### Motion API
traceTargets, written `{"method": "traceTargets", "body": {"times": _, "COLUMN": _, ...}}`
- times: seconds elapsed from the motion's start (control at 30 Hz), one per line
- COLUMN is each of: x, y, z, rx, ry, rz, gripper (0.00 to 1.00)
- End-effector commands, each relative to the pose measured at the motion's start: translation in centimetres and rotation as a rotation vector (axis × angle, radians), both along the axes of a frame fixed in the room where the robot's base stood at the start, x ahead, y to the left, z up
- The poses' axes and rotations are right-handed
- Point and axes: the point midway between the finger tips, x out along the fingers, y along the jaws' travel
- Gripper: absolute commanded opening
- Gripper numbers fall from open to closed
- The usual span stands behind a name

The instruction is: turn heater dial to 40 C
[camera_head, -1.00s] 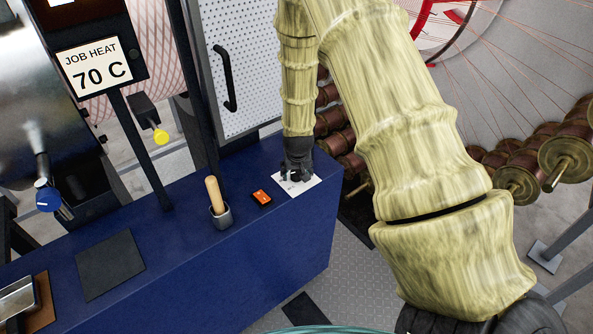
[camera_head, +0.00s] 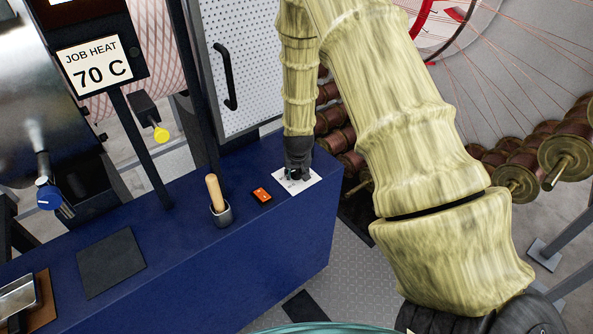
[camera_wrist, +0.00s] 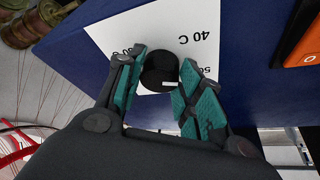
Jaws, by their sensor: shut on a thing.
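The heater dial (camera_wrist: 159,71) is a round black knob on a white card, seen from above in the wrist view. A short white mark shows on its near right part, toward my palm. My gripper (camera_wrist: 160,76) is shut on the dial, with a teal-padded finger on each side. The white card (camera_head: 311,181) lies at the right end of the blue bench. In the wrist view "40 C" is printed upside down beyond the dial; labels at left and right are partly hidden by the fingers. In the head view my gripper (camera_head: 298,172) hides the dial.
An orange rocker switch (camera_head: 262,195) and a wooden-handled tool in a grey cup (camera_head: 221,216) stand left of the card on the blue bench (camera_head: 250,250). A sign (camera_head: 95,65) reads "JOB HEAT 70 C". Copper spools (camera_head: 335,120) are behind the bench end.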

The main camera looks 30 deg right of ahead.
Motion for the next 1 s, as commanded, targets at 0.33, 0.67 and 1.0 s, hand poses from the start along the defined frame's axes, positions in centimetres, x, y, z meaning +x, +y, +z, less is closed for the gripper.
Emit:
{"method": "traceTargets", "body": {"times": 0.33, "x": -0.07, "y": -0.21, "z": -0.16, "rx": 0.003, "ry": -0.003, "rz": 0.166, "gripper": 0.13}}
{"method": "traceTargets", "body": {"times": 0.67, "x": -0.07, "y": -0.42, "z": -0.06, "rx": 0.003, "ry": -0.004, "rz": 0.452, "gripper": 0.13}}
{"method": "traceTargets", "body": {"times": 1.0, "x": -0.03, "y": -0.59, "z": 0.03, "rx": 0.001, "ry": -0.003, "rz": 0.690, "gripper": 0.13}}
